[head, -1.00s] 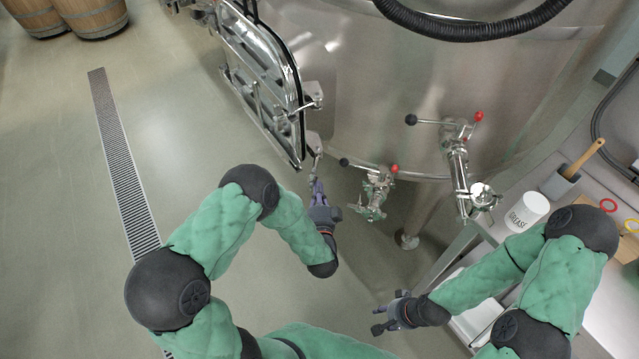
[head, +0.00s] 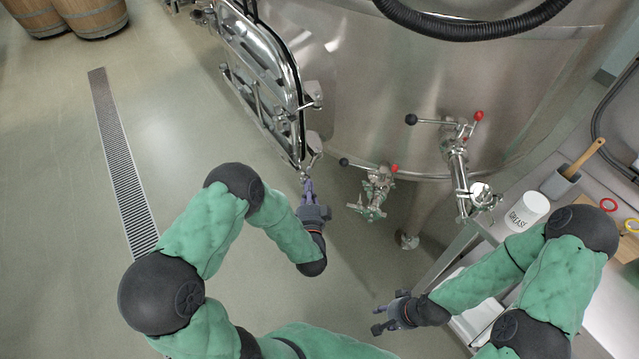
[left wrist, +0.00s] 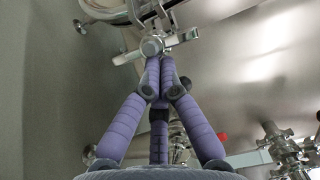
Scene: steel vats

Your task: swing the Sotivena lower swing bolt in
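The lower swing bolt (head: 305,176) is at the bottom corner of the steel vat's hatch door (head: 262,85). In the left wrist view its round end with a cross bar (left wrist: 152,46) sits right at my fingertips. My left gripper (head: 307,186) points up at the bolt from below. Its purple fingers (left wrist: 160,72) come together at the bolt's end and look shut on it; the exact contact is partly hidden by the fingers. My right gripper (head: 378,319) is away from the vat at lower centre, empty, with its fingers apart.
Valves with a red-tipped handle (head: 378,190) and a taller valve (head: 458,165) stand right of the bolt on the vat. A bench with a grease tub (head: 527,211) is at right. A floor drain (head: 122,165) runs at left, with clear floor around it.

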